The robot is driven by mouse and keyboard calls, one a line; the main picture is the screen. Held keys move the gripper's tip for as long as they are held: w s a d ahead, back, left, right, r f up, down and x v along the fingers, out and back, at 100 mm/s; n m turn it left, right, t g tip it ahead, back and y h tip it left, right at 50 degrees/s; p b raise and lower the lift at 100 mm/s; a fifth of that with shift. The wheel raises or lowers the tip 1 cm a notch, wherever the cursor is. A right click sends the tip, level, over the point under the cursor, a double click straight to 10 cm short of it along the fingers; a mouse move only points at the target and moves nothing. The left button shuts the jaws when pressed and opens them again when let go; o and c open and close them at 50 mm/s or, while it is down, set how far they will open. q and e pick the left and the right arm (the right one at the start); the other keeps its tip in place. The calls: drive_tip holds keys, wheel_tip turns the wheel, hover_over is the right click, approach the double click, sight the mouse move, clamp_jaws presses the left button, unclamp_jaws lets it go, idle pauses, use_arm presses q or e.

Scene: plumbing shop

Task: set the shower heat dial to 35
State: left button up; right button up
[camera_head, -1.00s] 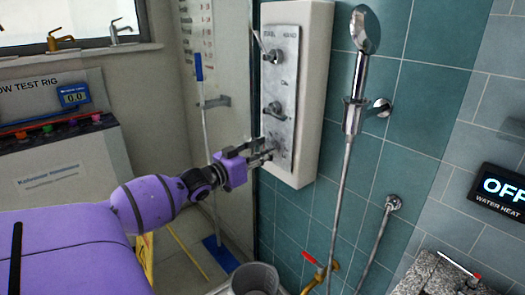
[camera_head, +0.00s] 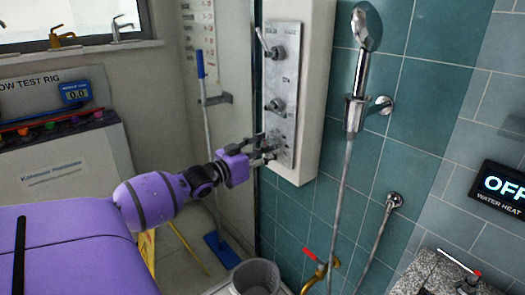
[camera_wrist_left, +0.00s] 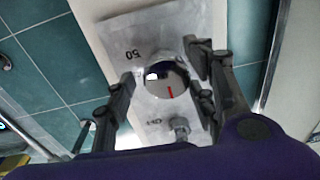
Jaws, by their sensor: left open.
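The grey metal shower panel (camera_head: 284,72) is on a white upright housing. It carries two lever knobs, one at the top (camera_head: 272,48) and one at mid-height (camera_head: 276,106). My left gripper (camera_head: 266,151) is at the panel's lower end, open. In the left wrist view, a round shiny dial (camera_wrist_left: 167,86) with a red line lies between the open fingers, which stand on either side of it. I cannot tell whether they touch it. An upside-down 50 is printed on the plate (camera_wrist_left: 140,62). The dial's reading is not clear. My right gripper is not in view.
A hand shower (camera_head: 361,60) with its hose hangs right of the panel. A display (camera_head: 500,186) reads OFF, with WATER HEAT below it. A grey bin (camera_head: 256,276) and a red-handled tap (camera_head: 316,262) are below. A blue-handled mop (camera_head: 205,120) stands left.

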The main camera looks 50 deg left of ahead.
use_arm(q)
drive_tip(key=s, duration=1.2)
drive_tip(key=shift+a+f, duration=0.2)
drive_tip(key=shift+w, duration=0.1)
